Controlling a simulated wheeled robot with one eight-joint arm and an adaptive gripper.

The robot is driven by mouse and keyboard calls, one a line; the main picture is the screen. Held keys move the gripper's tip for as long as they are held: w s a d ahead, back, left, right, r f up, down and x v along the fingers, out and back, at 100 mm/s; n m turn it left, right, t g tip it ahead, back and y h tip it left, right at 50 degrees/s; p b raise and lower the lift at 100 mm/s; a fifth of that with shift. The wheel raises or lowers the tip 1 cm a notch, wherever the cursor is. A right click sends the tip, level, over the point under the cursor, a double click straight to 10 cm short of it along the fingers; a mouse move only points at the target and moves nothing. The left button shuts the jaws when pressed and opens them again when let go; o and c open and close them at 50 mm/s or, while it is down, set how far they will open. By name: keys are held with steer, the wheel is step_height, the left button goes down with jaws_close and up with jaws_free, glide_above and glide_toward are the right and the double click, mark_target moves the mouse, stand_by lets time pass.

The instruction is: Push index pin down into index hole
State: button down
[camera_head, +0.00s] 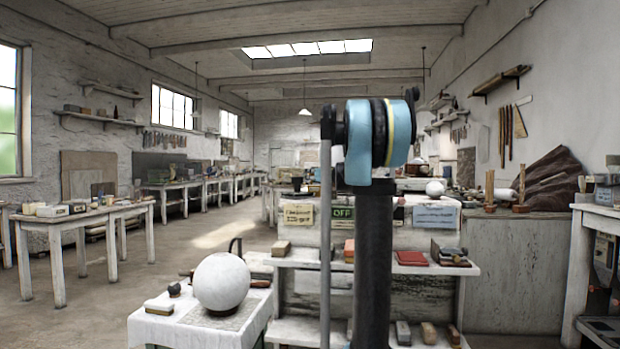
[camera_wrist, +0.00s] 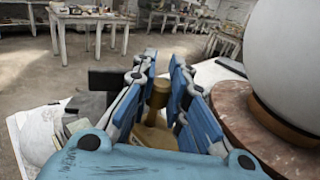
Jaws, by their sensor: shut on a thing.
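In the wrist view my gripper (camera_wrist: 163,70) has its blue-padded fingers around a brass-coloured pin (camera_wrist: 158,94) with a knobbed head. The pin stands between the pads, and its lower end is hidden behind my gripper's body. The plate lies just right of the right finger. I cannot make out an index hole. My gripper does not show in the head view.
In the head view a white plaster sphere (camera_head: 221,282) sits on a cloth-covered table (camera_head: 160,325) with small tools. A shelf unit (camera_head: 430,295) holds blocks and a red book (camera_head: 411,258). Work tables (camera_head: 75,222) line the left; the floor (camera_head: 190,250) between is open.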

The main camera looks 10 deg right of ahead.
steer(key=shift+f, duration=0.7)
steer(key=shift+r, duration=0.2)
steer(key=shift+r, duration=1.85)
steer(key=shift+r, duration=0.1)
steer(key=shift+f, duration=2.1)
stand_by(1.0)
steer(key=c, duration=1.4)
jaws_free()
steer(key=shift+c, duration=0.2)
steer(key=shift+r, duration=0.15)
steer(key=shift+r, duration=1.85)
